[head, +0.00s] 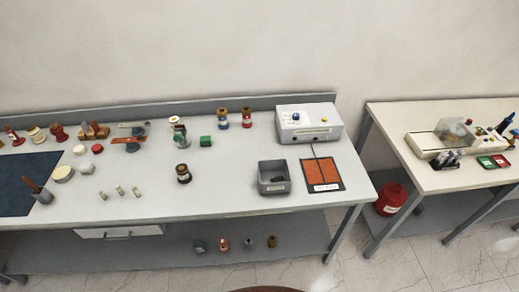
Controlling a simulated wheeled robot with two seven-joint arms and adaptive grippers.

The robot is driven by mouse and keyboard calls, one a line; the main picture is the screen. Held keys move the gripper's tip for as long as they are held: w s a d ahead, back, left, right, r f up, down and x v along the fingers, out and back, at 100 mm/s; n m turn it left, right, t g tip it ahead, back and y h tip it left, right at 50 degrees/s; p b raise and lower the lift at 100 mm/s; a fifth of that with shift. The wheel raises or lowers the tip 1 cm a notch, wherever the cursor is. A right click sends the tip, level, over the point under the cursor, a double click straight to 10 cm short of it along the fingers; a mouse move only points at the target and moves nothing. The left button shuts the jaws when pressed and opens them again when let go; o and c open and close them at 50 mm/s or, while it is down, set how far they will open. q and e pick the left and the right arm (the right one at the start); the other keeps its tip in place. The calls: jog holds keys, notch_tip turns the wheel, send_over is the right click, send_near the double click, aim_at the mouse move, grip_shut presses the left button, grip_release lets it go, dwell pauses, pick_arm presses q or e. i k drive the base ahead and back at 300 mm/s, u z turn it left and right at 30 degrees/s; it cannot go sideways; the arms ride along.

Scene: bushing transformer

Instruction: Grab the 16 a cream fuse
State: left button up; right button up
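Three small pale cylinders stand in a short row near the front edge of the left table: a left one (103,196), a middle one (120,191) and a right one (136,192). They look like fuses. They are too small here for me to read a rating or tell which is the 16 A cream fuse. Neither of my grippers shows in the head view.
On the grey table (225,185) stand a dark spool (183,173), a grey bin (273,178), an orange pad (321,174) and a white device (309,123). Several spools line the back. A dark mat (22,172) lies left. The front middle is clear.

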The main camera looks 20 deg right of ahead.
aim_at(134, 189)
jog(key=z, duration=0.05)
jog(key=k, duration=0.45)
jog(key=u, duration=0.6)
jog(key=i, duration=1.2)
jog(key=z, duration=1.3)
